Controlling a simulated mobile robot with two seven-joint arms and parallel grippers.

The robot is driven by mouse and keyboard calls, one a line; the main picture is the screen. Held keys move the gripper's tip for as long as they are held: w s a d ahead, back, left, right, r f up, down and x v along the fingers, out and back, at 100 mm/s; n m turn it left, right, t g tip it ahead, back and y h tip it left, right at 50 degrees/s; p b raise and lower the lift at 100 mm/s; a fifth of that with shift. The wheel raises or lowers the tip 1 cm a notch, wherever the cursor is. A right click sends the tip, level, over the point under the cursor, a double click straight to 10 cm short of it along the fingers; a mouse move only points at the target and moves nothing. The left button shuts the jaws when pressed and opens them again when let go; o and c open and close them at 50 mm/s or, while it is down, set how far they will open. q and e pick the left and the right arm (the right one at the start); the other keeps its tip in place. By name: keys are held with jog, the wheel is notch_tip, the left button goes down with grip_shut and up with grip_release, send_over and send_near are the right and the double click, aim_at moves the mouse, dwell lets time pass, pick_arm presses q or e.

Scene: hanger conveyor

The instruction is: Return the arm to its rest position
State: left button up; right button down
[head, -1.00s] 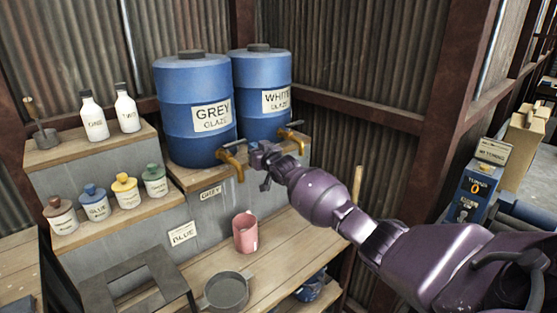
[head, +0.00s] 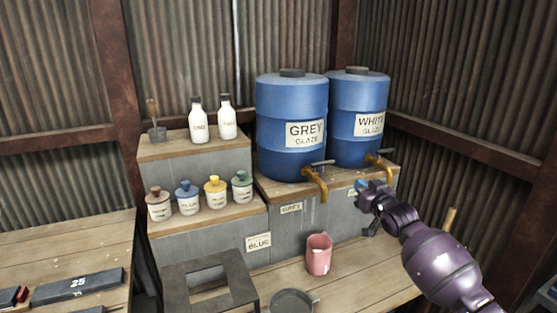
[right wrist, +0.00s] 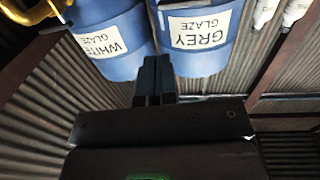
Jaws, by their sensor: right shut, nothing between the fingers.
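My right gripper (head: 362,190) is shut and empty in the head view. It is at the end of my purple right arm, in front of the wooden shelf edge below the white glaze barrel (head: 357,145). In the right wrist view its closed dark fingers (right wrist: 155,82) point toward the two blue barrels, with nothing between them. The grey glaze barrel (head: 290,105) stands left of the white one. Each barrel has a brass tap. The white barrel's tap (head: 379,163) is close above the gripper; I cannot tell whether they touch. My left gripper is out of view.
A pink mug (head: 319,254) stands on the bench, left of my right arm. A dark pan (head: 291,302) and a grey stand (head: 210,277) are in front. Small jars and two white bottles (head: 227,122) line the left shelves. A wooden table (head: 70,250) is at the left.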

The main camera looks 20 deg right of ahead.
jog(key=s+a+f+n+g, duration=0.2)
jog(key=s+a+f+n, duration=0.2)
jog(key=s+a+f, duration=0.8)
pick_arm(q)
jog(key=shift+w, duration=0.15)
pick_arm(e)
jog(key=s+a+f+m+g, duration=0.1)
jog(key=s+a+f, duration=0.1)
jog(key=s+f, duration=0.3)
jog(key=s+a+f+m+g, duration=0.1)
jog(key=s+f, duration=0.4)
jog(key=s, duration=0.6)
jog(key=s+a+f+m+g, duration=0.1)
jog(key=s+a+f+g, duration=0.1)
jog(key=s+f, duration=0.3)
jog(key=s+a, duration=0.1)
jog(key=s, duration=0.2)
jog(key=shift+f, duration=0.25)
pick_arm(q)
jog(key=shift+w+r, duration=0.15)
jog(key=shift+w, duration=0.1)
